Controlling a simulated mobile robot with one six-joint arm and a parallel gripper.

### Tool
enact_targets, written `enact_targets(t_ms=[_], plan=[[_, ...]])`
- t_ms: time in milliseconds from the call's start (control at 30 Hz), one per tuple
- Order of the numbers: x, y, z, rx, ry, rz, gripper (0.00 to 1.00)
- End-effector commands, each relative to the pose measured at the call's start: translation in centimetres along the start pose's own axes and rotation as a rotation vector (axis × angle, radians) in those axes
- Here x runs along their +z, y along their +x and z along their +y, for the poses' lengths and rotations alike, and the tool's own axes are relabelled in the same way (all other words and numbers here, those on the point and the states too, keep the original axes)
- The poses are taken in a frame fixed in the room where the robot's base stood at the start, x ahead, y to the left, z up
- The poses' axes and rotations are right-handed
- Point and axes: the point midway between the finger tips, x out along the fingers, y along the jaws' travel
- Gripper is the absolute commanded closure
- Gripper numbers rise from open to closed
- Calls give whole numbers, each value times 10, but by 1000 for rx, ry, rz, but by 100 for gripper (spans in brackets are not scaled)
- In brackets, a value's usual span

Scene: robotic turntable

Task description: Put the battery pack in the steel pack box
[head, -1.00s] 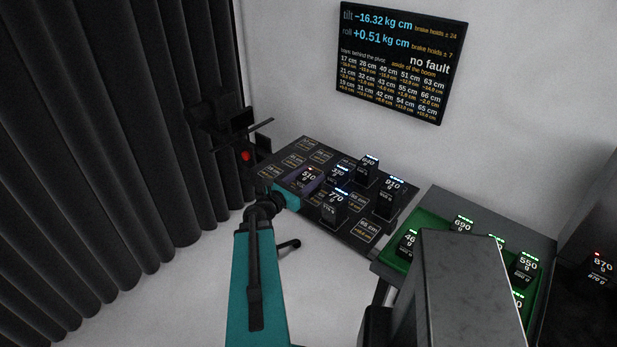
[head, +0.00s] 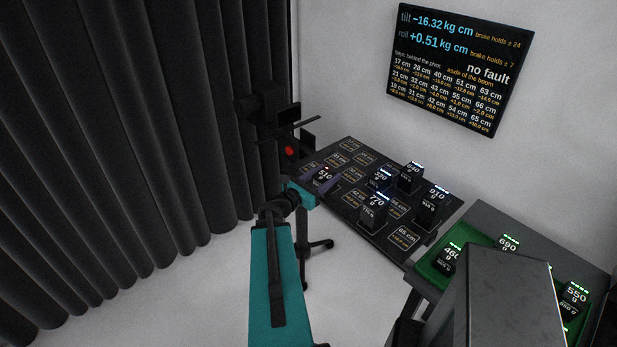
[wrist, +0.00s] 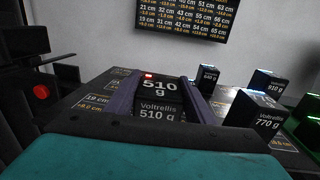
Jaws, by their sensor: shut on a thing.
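My gripper (head: 329,182) has its two purple fingers on either side of a black battery pack marked 510 g (head: 321,175), with a red light on its top. The wrist view shows the pack (wrist: 158,107) upright between the fingers, one on each side. The pack is over the left part of the dark bay deck (head: 404,238); its underside is hidden, so any gap below it is unclear. I cannot identify the steel pack box for certain. A large grey box-like shape (head: 510,305) fills the lower right, its inside not visible.
Several packs stand on the deck, including 770 g (head: 374,208) and 910 g (head: 431,206). A green-lined tray (head: 433,262) holds more packs. A dark mechanism with a red knob (head: 289,151) stands left of the deck. The wall screen (head: 460,65) reads no fault.

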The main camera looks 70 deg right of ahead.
Motion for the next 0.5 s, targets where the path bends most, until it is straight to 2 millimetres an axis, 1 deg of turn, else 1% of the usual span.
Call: enact_targets(t_ms=[33,100,367,500], plan=[[-1,-11,13,21,0,-4,91],[-1,-25,29,45,0,-5,91],[-3,-80,81,132,3,-9,91],[-5,-112,106,181,4,-10,91]])
